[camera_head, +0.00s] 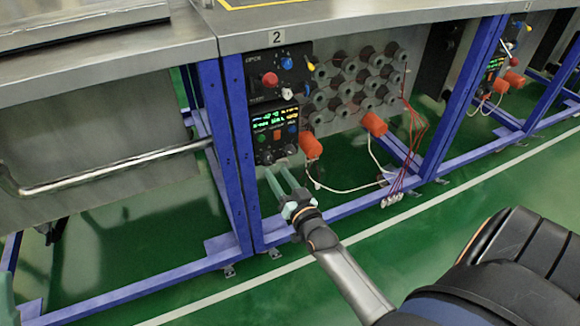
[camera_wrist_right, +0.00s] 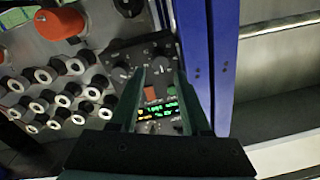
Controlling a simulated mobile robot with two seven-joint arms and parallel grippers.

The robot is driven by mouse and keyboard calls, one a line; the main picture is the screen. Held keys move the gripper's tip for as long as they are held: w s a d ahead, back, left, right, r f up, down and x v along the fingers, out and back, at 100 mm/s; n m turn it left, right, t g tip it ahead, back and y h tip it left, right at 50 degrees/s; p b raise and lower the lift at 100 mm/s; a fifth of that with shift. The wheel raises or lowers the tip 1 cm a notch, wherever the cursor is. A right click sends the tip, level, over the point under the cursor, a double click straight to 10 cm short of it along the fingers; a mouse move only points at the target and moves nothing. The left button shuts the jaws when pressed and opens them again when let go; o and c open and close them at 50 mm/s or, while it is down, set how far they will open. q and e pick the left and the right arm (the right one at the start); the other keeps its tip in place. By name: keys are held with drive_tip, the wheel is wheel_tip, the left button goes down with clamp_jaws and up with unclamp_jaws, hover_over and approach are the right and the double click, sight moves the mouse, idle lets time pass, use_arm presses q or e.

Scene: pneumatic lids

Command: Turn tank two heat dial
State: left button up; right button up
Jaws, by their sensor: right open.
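The tank two control panel (camera_head: 279,131) is a black box with a lit display, coloured buttons and two small dark dials at its bottom edge. One dial (camera_head: 267,157) is at the left and the other (camera_head: 290,150) at the right; I cannot read which is heat. My right gripper (camera_head: 278,174) is open, its green fingers pointing at the panel just below the dials. In the right wrist view its fingertips (camera_wrist_right: 160,68) flank one dial (camera_wrist_right: 157,51), with the other dial (camera_wrist_right: 121,71) outside them. Contact is unclear. A grey-green sliver at the head view's lower left edge may be my left gripper.
Above is another black panel (camera_head: 277,75) with a red knob and a blue knob. Orange caps (camera_head: 310,146) and several round grey fittings (camera_head: 352,80) are to the right. A blue frame post (camera_head: 222,150) stands close on the left. White cables hang below.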

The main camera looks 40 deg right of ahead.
drive_tip(key=s+a+p, duration=0.1)
drive_tip(key=s, duration=0.6)
drive_tip(key=shift+a, duration=0.25)
